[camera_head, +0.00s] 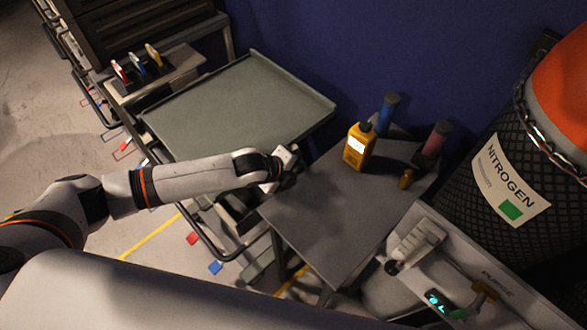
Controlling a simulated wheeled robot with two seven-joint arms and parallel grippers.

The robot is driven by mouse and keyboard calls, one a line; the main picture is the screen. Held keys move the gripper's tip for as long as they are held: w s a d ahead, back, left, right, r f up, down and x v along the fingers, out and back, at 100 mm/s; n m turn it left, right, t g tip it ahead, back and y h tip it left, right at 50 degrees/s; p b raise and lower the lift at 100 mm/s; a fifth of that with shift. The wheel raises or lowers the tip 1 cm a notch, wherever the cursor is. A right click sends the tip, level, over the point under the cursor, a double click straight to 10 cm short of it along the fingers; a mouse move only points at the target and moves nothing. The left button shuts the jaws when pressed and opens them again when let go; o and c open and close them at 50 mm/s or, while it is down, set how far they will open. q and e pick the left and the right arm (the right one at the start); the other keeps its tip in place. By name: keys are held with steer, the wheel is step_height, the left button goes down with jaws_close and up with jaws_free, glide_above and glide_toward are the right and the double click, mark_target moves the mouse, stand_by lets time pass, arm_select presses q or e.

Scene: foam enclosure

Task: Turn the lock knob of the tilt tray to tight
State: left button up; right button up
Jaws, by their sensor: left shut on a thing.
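The tilt tray (240,100) is a grey-green flat tray with a raised rim, standing in the upper middle of the head view. It looks tilted. My left arm reaches in from the left, across the near side of the tray. My left gripper (284,160) is at the tray's near right side, by the edge of the grey table. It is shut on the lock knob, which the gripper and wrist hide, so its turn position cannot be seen. My right gripper is not in view.
The grey table (325,225) holds a yellow bottle (359,146), a blue cylinder (388,114), a dark red cylinder (435,140) and a small brown bottle (406,179). A nitrogen tank (510,195) stands right. A tool rack (145,75) is upper left. The table's front is clear.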

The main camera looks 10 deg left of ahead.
arm_select(q)
steer(key=g+p, duration=0.1)
steer(key=p, duration=0.1)
steer(key=r+g+y+p, duration=0.1)
steer(key=p, duration=0.1)
steer(key=shift+w+d, duration=0.1)
steer(key=shift+w, duration=0.1)
steer(key=shift+g+y+p, duration=0.3)
steer(key=shift+y+p, duration=0.1)
steer(key=shift+w+d+f+g+y+p, duration=0.1)
steer(key=shift+g+y+p, duration=0.1)
steer(key=shift+g+y, duration=0.15)
steer(key=shift+w+d+f+g+y+p, duration=0.15)
steer(key=shift+g+y, duration=0.1)
steer(key=shift+g, duration=0.2)
steer(key=shift+f+g+y, duration=0.1)
steer(key=shift+g+y, duration=0.4)
steer(key=shift+g, duration=0.3)
steer(key=shift+w+f+g+y+b, duration=0.15)
steer(key=shift+g+y+b, duration=0.25)
steer(key=shift+g+b, duration=0.4)
steer(key=g+y+b, duration=0.1)
steer(key=b, duration=0.2)
steer(key=shift+d+g, duration=0.1)
steer(key=shift+g, duration=0.3)
steer(key=shift+w+g+y+b, duration=0.1)
steer(key=shift+g+y+b, duration=0.5)
steer(key=shift+b, duration=0.3)
